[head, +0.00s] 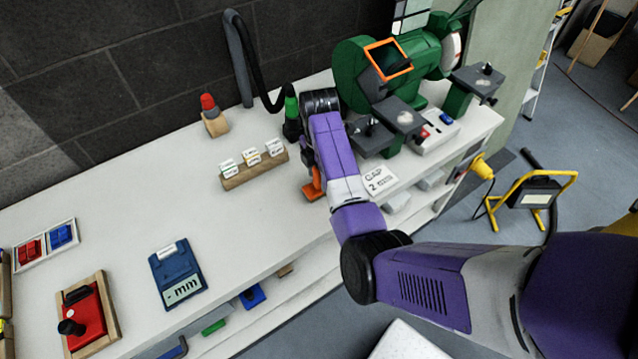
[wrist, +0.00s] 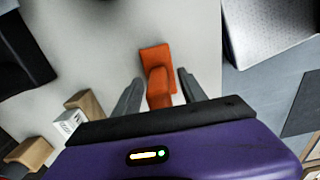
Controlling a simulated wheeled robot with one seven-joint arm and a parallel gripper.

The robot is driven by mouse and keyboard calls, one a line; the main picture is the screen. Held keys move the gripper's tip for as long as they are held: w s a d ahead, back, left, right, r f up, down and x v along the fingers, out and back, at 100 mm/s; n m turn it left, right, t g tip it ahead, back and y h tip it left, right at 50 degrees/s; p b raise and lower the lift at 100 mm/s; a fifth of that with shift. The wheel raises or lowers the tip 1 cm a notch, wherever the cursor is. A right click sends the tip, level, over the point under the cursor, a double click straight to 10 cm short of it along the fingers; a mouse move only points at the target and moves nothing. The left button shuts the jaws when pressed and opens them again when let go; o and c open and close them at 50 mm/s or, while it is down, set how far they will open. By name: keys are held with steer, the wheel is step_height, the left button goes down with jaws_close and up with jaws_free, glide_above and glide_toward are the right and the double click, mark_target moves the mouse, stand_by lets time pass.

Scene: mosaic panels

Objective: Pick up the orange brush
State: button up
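The orange brush (wrist: 156,58) lies on the white bench in the wrist view. Its wide end is farther out and its narrower part runs back toward my gripper (wrist: 160,78). My gripper is open, with one grey finger on each side of the narrower part and a visible gap on both sides. In the head view the orange brush (head: 313,187) shows only partly beside my purple arm, which hides the rest. Whether the fingertips are level with the brush in height is hard to tell.
A wooden block with labelled tags (head: 254,168) stands left of my gripper on the bench (head: 225,215). A green grinder (head: 375,70) stands behind right, and a white card (head: 380,181) lies to the right. A blue gauge (head: 176,275) lies front left. The bench middle is clear.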

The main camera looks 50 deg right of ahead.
jaws_close()
steer(key=shift+r, duration=0.15)
steer(key=shift+r, duration=0.6)
step_height(320, 180, up, 11)
steer(key=p, duration=0.4)
steer(key=shift+w, duration=0.1)
steer(key=shift+w+d+r, duration=0.1)
steer(key=shift+w+r, duration=0.1)
steer(key=shift+r, duration=0.35)
step_height(320, 180, up, 6)
steer(key=shift+s+r, duration=0.25)
